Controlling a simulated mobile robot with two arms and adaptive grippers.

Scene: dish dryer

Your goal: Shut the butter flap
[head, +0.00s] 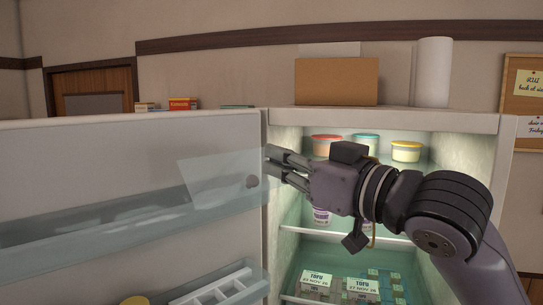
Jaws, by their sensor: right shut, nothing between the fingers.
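The butter flap (212,182) is a clear, pale panel on the inner side of the open fridge door (120,150), at the door's upper shelf. It stands up at a slant above the shelf's clear front, so it looks open. My right gripper (271,163) comes in from the right, in front of the fridge opening. It is shut and empty, its fingers pointing left at the flap's right edge. I cannot tell whether the fingertips touch the flap. My left gripper is not in view.
The lit fridge holds lidded tubs (405,152) on the upper shelf and tofu packs (317,280) lower down. A white tray (222,290) sits in the lower door shelf. A cardboard box (337,81) and a paper roll (433,72) stand on top.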

